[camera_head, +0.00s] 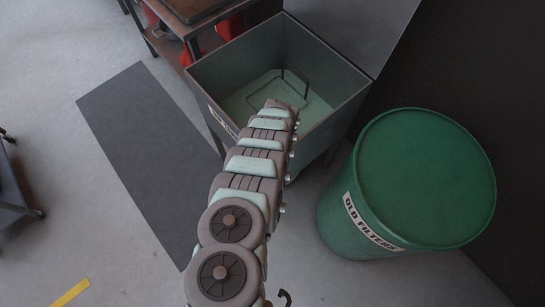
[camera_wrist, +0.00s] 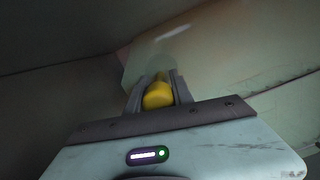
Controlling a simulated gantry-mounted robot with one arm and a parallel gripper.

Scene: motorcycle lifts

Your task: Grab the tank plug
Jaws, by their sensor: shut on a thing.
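In the wrist view, my gripper (camera_wrist: 158,82) is shut on a small yellow thing with a rounded end, which looks like the tank plug (camera_wrist: 158,96). It sits between the two fingers, and its far end is blurred and partly hidden. In the head view, my arm reaches over the near side of a square, open grey-green tank (camera_head: 318,111). My gripper and the plug are hidden there behind the arm. Whether the plug touches a surface or sits in an opening, I cannot tell.
A green drum labelled "OLD FILTERS" (camera_head: 425,180) stands close to the right of the tank. A metal bench with red items (camera_head: 190,50) is behind it to the left. A dark mat (camera_head: 140,150) lies on the floor at left. Pale and dark surfaces surround my gripper closely.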

